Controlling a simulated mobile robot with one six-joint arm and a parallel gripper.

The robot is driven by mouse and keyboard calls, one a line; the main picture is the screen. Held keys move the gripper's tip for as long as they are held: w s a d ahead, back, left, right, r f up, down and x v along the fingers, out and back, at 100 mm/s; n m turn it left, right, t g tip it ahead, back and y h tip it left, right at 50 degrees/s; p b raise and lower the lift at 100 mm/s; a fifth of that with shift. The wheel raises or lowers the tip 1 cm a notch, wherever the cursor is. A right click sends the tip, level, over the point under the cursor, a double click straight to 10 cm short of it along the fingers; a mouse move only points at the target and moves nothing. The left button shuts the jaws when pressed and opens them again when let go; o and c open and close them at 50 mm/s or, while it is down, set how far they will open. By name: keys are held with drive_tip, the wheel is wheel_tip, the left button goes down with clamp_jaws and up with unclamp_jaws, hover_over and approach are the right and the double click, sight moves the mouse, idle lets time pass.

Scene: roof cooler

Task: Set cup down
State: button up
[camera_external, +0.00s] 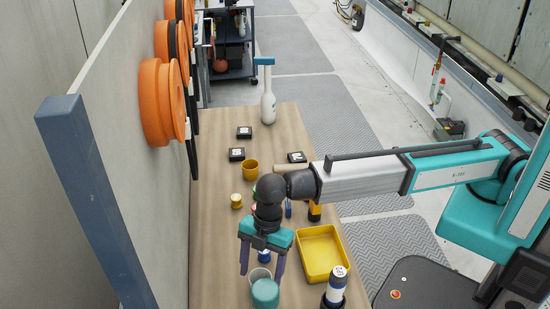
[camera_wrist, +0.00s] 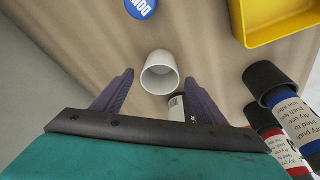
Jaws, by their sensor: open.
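A white cup (camera_wrist: 160,60) lies between the two fingertips of my gripper (camera_wrist: 158,76) in the wrist view, with its open mouth facing the camera. A gap shows on each side of it, so the fingers are not closed on it. In the outside view the pale cup (camera_external: 259,271) is low between the fingers of my gripper (camera_external: 262,277), over the near end of the wooden table (camera_external: 212,282). A teal-topped item partly hides it there. I cannot tell for certain whether its base rests flat on the table.
The teal-topped item (camera_external: 265,293) stands close to the cup. A yellow tray (camera_external: 340,278) and a dark-capped bottle (camera_external: 335,285) are to the right. A blue-capped item (camera_wrist: 141,7) is beyond the cup. Table left of the cup is clear.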

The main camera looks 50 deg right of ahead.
drive_tip(key=b+v, duration=0.2)
drive_tip(key=v, duration=0.8)
idle(0.8)
